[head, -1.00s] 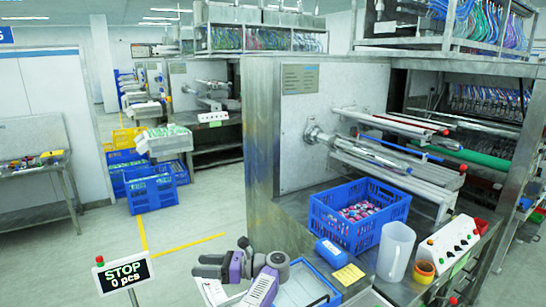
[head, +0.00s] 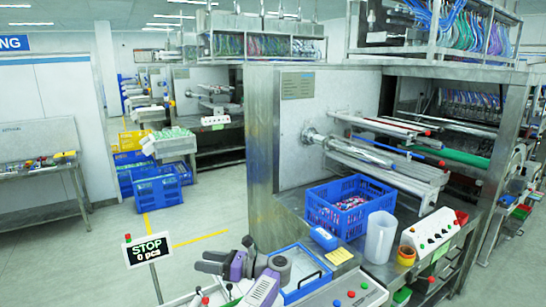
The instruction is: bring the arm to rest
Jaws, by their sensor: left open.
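My left gripper (head: 204,262) is at the bottom, left of centre, with dark fingers pointing left and a purple and grey body. It is open, and I see nothing between its fingers. It appears in front of the worktop's left end, over the floor in the picture. My grey and purple arm links run behind it to the right and down to the bottom edge. My right gripper is not in view.
A blue-rimmed tray (head: 322,289) lies close right of my left arm. A blue crate (head: 338,223) of small items, a white jug (head: 380,238) and a control box (head: 430,233) stand on the worktop.

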